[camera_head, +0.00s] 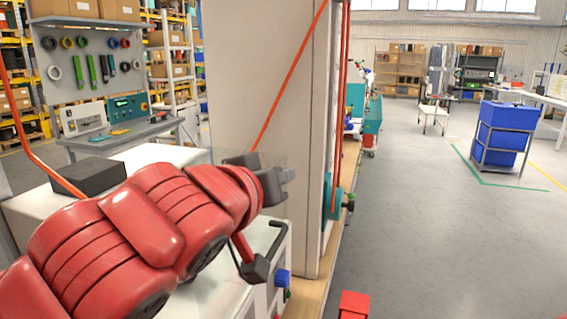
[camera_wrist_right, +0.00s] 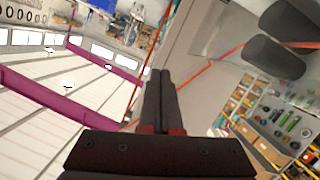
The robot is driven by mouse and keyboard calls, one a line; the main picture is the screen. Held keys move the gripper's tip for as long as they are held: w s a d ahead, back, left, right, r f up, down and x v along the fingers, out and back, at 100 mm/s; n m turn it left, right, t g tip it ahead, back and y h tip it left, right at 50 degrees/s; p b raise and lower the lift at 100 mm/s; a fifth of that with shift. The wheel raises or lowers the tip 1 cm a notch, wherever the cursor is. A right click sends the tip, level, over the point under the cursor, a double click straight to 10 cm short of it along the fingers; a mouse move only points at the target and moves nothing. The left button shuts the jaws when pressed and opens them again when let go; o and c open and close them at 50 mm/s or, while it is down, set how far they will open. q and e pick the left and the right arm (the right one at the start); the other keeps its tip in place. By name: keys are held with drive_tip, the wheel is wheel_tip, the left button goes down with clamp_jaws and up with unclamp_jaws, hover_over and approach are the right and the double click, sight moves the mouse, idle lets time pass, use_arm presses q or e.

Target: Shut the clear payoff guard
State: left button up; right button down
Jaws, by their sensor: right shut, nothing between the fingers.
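A faint transparent panel (camera_head: 275,158), which looks like the clear guard, shows just behind the gripper. A see-through sheet also shows in the right wrist view (camera_wrist_right: 212,32). The guard's outline is mostly hidden or too faint, so I cannot tell its angle or whether the gripper touches it.
The pale column (camera_head: 262,80) rises beside the white machine (camera_head: 165,155), which has a dark block (camera_head: 88,176) on top. An orange cable (camera_head: 290,75) runs past the gripper. A tool board (camera_head: 90,65) stands behind. Open floor (camera_head: 430,230) lies right, with a blue bin (camera_head: 503,130).

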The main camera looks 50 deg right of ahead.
drive_tip(key=b, duration=0.5)
hover_over(277, 249)
drive_tip(key=s+a, duration=0.3)
drive_tip(key=s, duration=0.1)
wheel_tip(277, 249, down, 8)
drive_tip(key=shift+m, duration=0.8)
drive_tip(key=f+b, duration=0.1)
drive_tip(key=f, duration=0.1)
drive_tip(key=w+f+b, duration=0.1)
drive_tip(key=f+b, duration=0.1)
drive_tip(key=f, duration=0.1)
drive_tip(key=shift+w+d+b, duration=0.1)
drive_tip(key=shift+w+b, duration=0.1)
drive_tip(key=shift+b, duration=0.1)
drive_tip(key=shift+w+f+m+t+y+b, duration=0.2)
drive_tip(key=shift+f+b, duration=0.15)
drive_tip(key=shift+f, duration=0.15)
drive_tip(key=shift+w+f+m+t+y+b, duration=0.1)
drive_tip(key=shift+f+m+t+b, duration=0.1)
drive_tip(key=shift+f+b, duration=0.25)
drive_tip(key=shift+f, duration=0.2)
drive_tip(key=s+a+r+b, duration=0.1)
drive_tip(key=s+a+r, duration=0.5)
drive_tip(key=s+a, duration=0.1)
drive_tip(key=shift+a, duration=0.4)
